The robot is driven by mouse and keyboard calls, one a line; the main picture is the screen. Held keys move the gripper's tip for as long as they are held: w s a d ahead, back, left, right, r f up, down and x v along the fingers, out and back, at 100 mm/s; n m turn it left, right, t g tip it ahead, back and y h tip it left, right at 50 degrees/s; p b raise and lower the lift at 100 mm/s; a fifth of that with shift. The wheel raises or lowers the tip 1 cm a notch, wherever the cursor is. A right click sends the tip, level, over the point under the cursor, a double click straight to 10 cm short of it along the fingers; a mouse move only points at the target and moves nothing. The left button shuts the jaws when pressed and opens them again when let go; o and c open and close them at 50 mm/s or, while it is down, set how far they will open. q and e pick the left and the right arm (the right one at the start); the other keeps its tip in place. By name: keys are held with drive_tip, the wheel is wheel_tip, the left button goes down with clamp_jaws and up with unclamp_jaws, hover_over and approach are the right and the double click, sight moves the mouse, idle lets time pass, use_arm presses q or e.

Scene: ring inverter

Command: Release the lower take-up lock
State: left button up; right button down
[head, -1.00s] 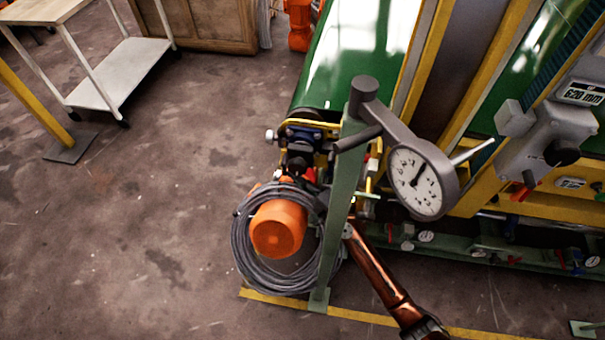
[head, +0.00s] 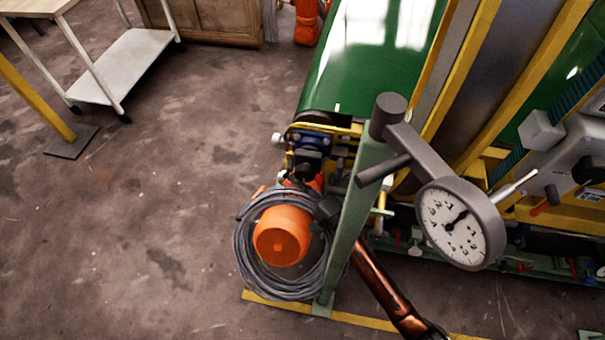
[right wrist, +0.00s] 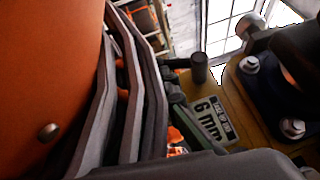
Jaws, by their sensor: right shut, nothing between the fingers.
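My right gripper (head: 326,208) is shut and empty. It is partly hidden behind the green post, between the coiled grey cable (head: 250,275) and the conveyor's end. A small red part (head: 317,183) shows just above it; I cannot tell whether they touch, or whether this part is the lower take-up lock. In the right wrist view, a red piece (right wrist: 174,134) shows beside a label reading 6 mm (right wrist: 210,122) on a yellow plate, with bolts to the right. A dark grey shape along the bottom edge hides what lies below. My left gripper is out of view.
An orange motor (head: 282,235) sits within the cable coil, and fills the left of the right wrist view (right wrist: 45,70). The green post (head: 352,220) and dial gauge (head: 455,222) stand in front of the conveyor (head: 365,60).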

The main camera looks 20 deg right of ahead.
drive_tip(key=shift+a, duration=0.15)
drive_tip(key=shift+s+d, duration=0.1)
drive_tip(key=shift+d, duration=0.2)
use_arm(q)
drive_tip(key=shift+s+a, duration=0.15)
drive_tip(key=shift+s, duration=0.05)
use_arm(e)
drive_tip(key=shift+v, duration=3.7)
